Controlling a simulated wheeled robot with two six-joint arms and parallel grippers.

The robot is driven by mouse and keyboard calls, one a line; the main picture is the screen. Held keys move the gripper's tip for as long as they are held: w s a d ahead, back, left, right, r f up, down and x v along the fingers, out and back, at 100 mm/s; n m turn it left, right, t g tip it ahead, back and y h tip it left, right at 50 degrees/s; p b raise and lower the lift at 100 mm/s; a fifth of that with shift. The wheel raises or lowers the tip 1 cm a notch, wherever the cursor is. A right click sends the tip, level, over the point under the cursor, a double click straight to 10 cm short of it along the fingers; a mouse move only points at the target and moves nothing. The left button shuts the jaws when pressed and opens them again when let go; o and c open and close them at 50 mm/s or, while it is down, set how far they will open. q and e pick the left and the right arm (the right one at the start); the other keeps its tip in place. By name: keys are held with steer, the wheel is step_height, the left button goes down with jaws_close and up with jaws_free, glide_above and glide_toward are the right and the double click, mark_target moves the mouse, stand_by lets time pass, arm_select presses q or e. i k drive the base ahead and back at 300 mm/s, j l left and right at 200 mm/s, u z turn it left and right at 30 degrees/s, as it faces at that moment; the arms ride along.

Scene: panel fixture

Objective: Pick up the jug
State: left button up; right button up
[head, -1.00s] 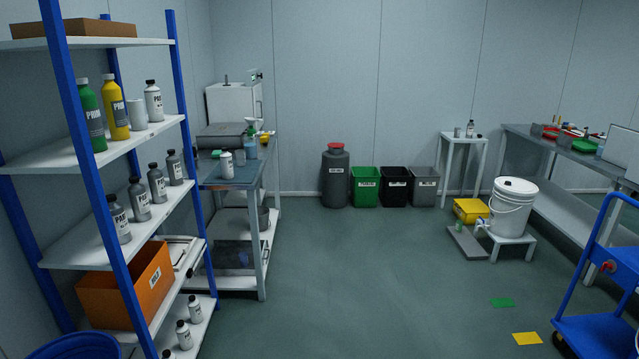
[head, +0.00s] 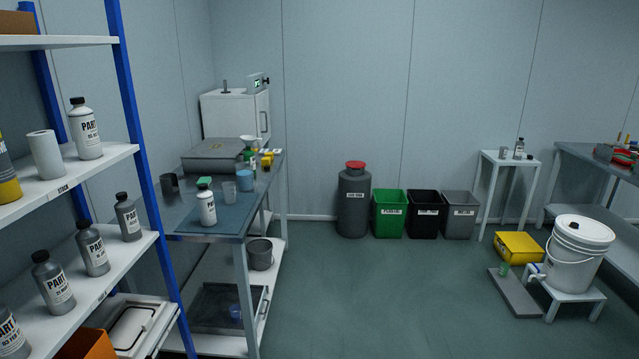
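No gripper of mine shows in the head view. I cannot tell for sure which vessel is the jug. A dark grey mug-like vessel (head: 169,185) stands at the left back of the steel bench (head: 215,237). A clear cup (head: 229,191) and a blue cup (head: 245,179) stand on the bench's blue mat. A grey bucket-like vessel (head: 260,254) stands on the bench's lower shelf. A small blue vessel (head: 235,312) sits in the dark tray at the bottom, partly hidden.
A blue-framed shelf (head: 133,120) with bottles stands close on the left. A white lidded bucket (head: 578,250) stands on a low stand at the right, beside a yellow box (head: 518,246). Bins (head: 422,214) line the back wall. The middle floor (head: 390,300) is clear.

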mark_target(245, 170)
steer(key=i+u, duration=0.1)
steer(key=i, duration=0.75)
steer(key=i+l+u, duration=0.15)
steer(key=i, duration=0.65)
